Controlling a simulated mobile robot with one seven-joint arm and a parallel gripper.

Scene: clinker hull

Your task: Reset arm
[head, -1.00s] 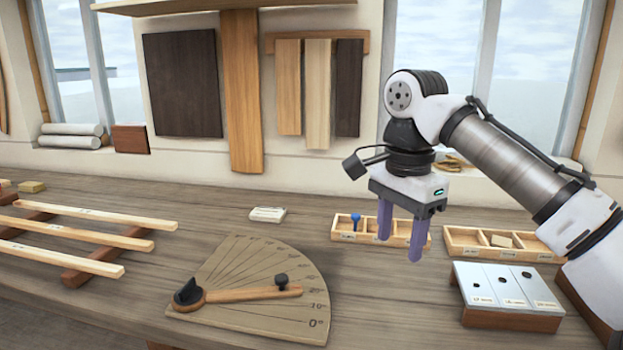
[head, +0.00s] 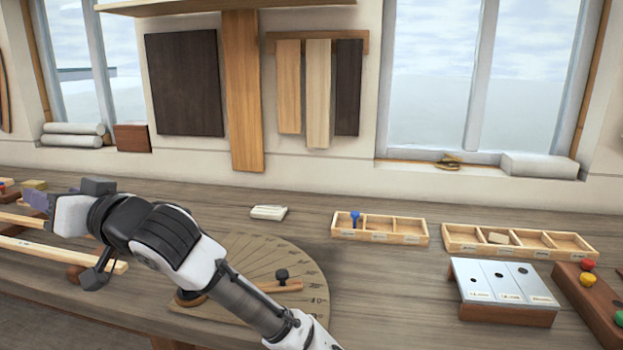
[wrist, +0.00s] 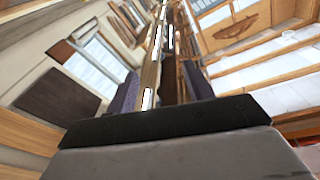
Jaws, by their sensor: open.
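My gripper (head: 38,201) is at the far left of the head view, above the wooden strips, pointing left. My arm reaches across the front of the bench to it and covers part of the fan-shaped angle board (head: 306,272). In the wrist view my two purple fingers (wrist: 160,92) stand apart. A narrow light strip shows between them, but the frames show no grip on it. The wrist view is tilted, with the wall and windows at its left.
Pale wooden strips (head: 60,252) lie at left under my gripper. Two compartment trays (head: 380,238) (head: 520,254), a metal gauge block (head: 505,281) and a brown rack with coloured knobs (head: 597,308) stand at right. The bench middle behind my arm holds a small white block (head: 268,212).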

